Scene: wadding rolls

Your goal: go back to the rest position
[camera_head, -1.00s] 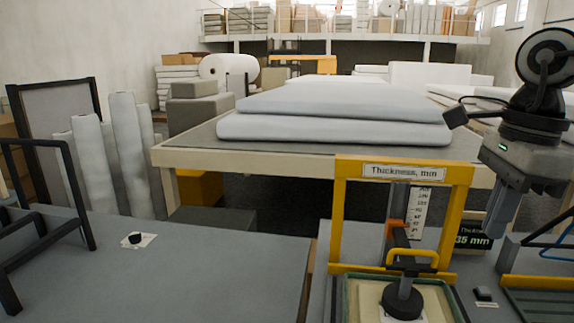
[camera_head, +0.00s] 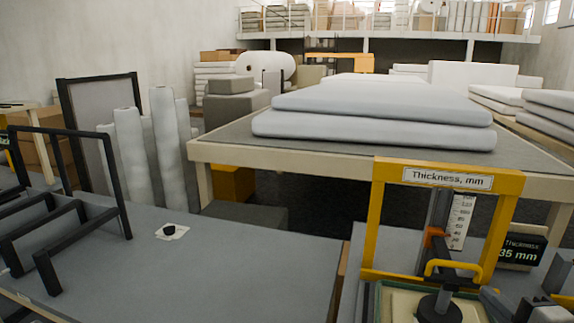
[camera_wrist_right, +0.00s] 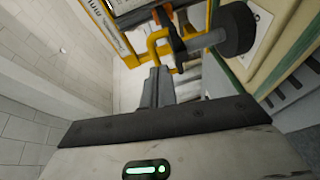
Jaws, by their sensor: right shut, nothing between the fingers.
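My right gripper (camera_head: 488,296) is low at the bottom right of the head view, only partly in the picture. It is beside the thickness gauge, close to its black round foot (camera_head: 438,308). In the right wrist view my fingers (camera_wrist_right: 157,78) are together and hold nothing. They point toward the gauge's yellow handle (camera_wrist_right: 158,45); I cannot tell whether they touch it. The yellow gauge frame (camera_head: 376,215) stands upright, with a white scale (camera_head: 461,222) and an orange pointer (camera_head: 434,232). My left gripper is not in view.
A display reading 35 mm (camera_head: 520,252) stands right of the gauge. A black metal rack (camera_head: 125,200) is on the grey table (camera_head: 230,262) at left, with a small black knob (camera_head: 169,229). White rolls (camera_head: 170,135) stand behind. Grey wadding slabs (camera_head: 375,128) lie on the far table.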

